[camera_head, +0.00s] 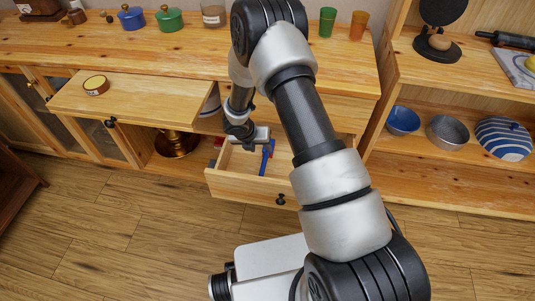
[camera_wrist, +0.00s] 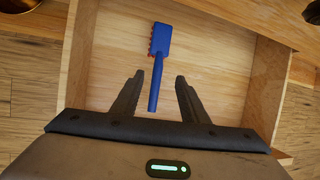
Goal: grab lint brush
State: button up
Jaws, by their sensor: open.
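The lint brush is blue with a red bristled edge. In the wrist view the brush (camera_wrist: 160,45) lies on the floor of the open drawer, its broad head at the top and its handle pointing down between my fingers. In the head view the brush (camera_head: 265,160) shows as a narrow blue shape in the drawer (camera_head: 238,184), right beside my gripper. My gripper (camera_wrist: 160,80) is open and empty, with one dark finger on each side of the handle's end. The head view (camera_head: 247,146) shows it over the drawer. Whether the fingers touch the brush cannot be told.
Drawer walls (camera_wrist: 264,84) surround the brush. The countertop (camera_head: 200,45) holds pots and cups. Bowls (camera_head: 402,120) sit on the right shelf.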

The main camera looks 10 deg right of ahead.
aim_at(265, 155)
jog(key=x, duration=0.4)
jog(key=shift+f+b, duration=0.1)
jog(key=shift+b, duration=0.2)
jog(key=x, duration=0.2)
jog(key=b+x, duration=0.1)
jog(key=x, duration=0.2)
jog(key=shift+a+f, duration=0.1)
jog(key=shift+a, duration=0.1)
grip_shut()
